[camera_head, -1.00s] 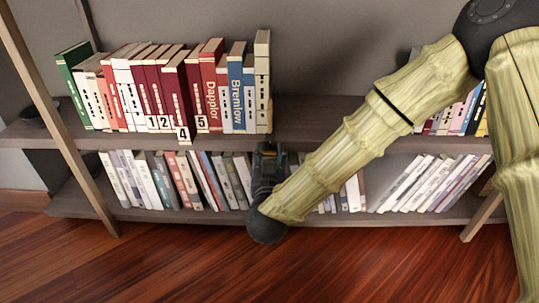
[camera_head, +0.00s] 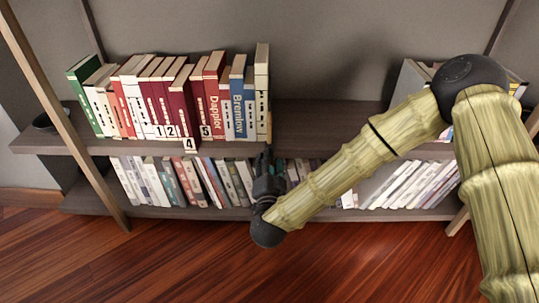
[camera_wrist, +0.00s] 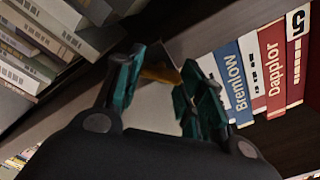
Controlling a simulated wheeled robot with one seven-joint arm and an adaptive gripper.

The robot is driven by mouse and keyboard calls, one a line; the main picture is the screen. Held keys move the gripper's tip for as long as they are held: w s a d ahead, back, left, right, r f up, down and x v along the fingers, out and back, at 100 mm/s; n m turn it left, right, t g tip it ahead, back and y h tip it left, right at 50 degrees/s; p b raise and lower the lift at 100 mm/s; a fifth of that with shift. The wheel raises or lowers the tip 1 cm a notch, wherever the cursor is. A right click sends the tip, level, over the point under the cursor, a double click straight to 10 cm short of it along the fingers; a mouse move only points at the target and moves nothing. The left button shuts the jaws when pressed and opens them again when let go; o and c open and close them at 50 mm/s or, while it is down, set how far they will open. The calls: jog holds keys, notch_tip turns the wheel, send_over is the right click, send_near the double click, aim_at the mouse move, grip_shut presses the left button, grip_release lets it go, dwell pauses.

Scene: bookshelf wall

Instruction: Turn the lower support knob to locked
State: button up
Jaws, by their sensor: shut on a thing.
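My gripper (camera_head: 268,152) is at the front edge of the upper shelf, just below the right end of the book row. In the wrist view, my gripper (camera_wrist: 160,84) has its teal fingers on either side of a small tan piece (camera_wrist: 160,74). This piece looks like the lower support knob, and the fingers are shut on it. A tan strip (camera_head: 269,126) shows just above the fingertips in the head view. The fingers hide part of the knob, and I cannot read its setting or any marking.
Books on the lower shelf (camera_head: 170,185) stand close behind my gripper. In the wrist view, the blue Bremlow book (camera_wrist: 234,80) and red Dapplor book (camera_wrist: 272,65) are right of the fingers.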

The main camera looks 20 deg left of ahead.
jog(key=m+p, duration=0.3)
jog(key=shift+d+m, duration=0.1)
jog(key=shift+m, duration=0.3)
jog(key=m+p, duration=0.3)
jog(key=m, duration=0.1)
jog(key=shift+f+m, duration=0.15)
jog(key=shift+m, duration=0.15)
jog(key=o, duration=1)
jog(key=shift+s, duration=0.1)
jog(key=v, duration=1.2)
